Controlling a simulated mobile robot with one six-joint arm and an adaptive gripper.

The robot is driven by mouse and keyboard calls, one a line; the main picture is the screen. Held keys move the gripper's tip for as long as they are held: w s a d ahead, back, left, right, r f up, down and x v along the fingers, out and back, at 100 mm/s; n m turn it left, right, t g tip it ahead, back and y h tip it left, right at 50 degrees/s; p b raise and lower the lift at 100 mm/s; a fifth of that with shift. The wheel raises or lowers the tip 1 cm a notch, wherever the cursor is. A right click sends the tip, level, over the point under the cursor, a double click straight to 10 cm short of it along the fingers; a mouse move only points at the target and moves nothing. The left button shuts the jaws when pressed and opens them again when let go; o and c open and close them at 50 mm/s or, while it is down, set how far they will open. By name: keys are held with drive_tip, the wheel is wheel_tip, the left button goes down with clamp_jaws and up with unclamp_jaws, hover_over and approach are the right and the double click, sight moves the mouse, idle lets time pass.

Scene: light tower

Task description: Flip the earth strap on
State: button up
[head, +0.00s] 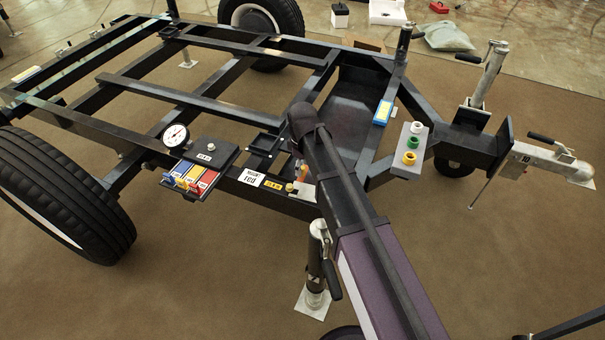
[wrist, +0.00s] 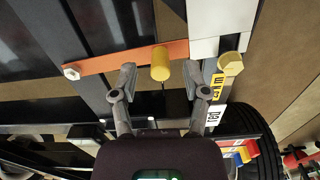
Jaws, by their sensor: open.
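The earth strap is a flat orange bar (wrist: 108,60) in the wrist view. It has a silver bolt (wrist: 72,72) at its left end and a yellow knob (wrist: 160,62) sticking up near its right. A brass-yellow terminal bolt (wrist: 231,64) sits further right, past a pale plate (wrist: 220,22); the strap's right end lies beside that plate, and I cannot tell whether they touch. My gripper (wrist: 159,80) is open, with one finger on each side of the knob and visible gaps. In the head view my arm hides the gripper and most of the strap.
The dark trailer frame (head: 150,92) surrounds the strap. Coloured levers (head: 192,178), a round gauge (head: 175,135) and a black box (head: 209,152) are to its left. A jack stand (head: 315,262) is below.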

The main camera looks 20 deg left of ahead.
drive_tip(key=shift+f+b, duration=0.5)
drive_tip(key=shift+f, duration=0.3)
clamp_jaws()
